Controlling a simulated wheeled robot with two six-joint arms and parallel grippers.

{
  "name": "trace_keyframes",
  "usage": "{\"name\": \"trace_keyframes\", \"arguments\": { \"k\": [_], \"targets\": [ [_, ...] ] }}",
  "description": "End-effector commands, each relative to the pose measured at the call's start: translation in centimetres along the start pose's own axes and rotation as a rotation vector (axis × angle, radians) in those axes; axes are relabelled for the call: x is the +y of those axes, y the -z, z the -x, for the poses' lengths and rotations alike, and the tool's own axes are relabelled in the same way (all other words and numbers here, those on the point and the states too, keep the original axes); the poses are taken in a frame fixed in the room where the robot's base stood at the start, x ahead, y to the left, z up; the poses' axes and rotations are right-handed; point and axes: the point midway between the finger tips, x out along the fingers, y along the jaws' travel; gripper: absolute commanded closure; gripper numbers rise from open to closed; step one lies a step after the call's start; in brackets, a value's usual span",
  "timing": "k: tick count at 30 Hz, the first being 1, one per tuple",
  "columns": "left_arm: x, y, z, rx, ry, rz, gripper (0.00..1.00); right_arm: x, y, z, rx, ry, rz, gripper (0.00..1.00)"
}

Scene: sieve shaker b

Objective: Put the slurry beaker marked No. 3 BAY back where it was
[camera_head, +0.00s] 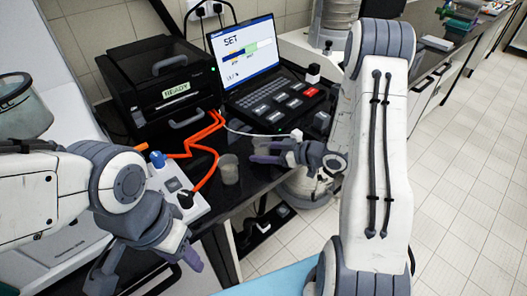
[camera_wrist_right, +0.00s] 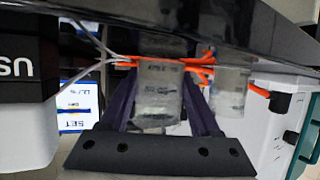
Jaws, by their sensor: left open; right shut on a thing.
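My right gripper (camera_head: 262,152) is low over the dark bench near its front edge. In the right wrist view, its purple fingers are shut on a clear, greyish beaker (camera_wrist_right: 158,100) with a dark marking too blurred to read. I cannot tell if this beaker touches the bench. In the head view it is mostly hidden by the gripper. A second similar beaker (camera_head: 229,169) stands on the bench just left of the right gripper; it also shows in the right wrist view (camera_wrist_right: 230,92). My left gripper (camera_head: 148,268) is open and empty at the lower left.
A black box labelled READY (camera_head: 160,88) and a laptop showing SET (camera_head: 245,50) stand behind. An orange cable (camera_head: 205,148) runs across the bench (camera_head: 245,187) near the beakers. A white unit with a blue knob (camera_head: 180,190) is left of them. Tiled floor lies right.

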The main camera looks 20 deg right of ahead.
Motion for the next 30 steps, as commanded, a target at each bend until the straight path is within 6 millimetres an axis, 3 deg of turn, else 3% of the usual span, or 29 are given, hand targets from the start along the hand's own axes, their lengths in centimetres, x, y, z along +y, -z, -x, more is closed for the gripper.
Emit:
{"name": "trace_keyframes", "arguments": {
  "k": [1,2,4,17,30],
  "targets": [
    [0.0,0.0,-0.2,0.0,0.0,0.0,0.5,0.0,-0.3,-0.1,0.0,0.0,0.0,0.95],
    [0.0,0.0,-0.2,0.0,0.0,0.0,0.5,0.0,-0.3,-0.1,0.0,0.0,0.0,0.33],
    [0.0,0.0,-0.1,0.0,0.0,0.0,0.5,0.0,-0.2,-0.1,0.0,0.0,0.0,0.07],
    [0.0,0.0,0.0,0.0,0.0,0.0,0.5,0.1,0.2,0.5,0.0,-0.003,-0.001,0.07],
    [0.0,0.0,-0.3,0.0,0.0,0.0,0.5,0.1,0.1,9.3,0.001,-0.006,0.001,0.07]
  ]
}}
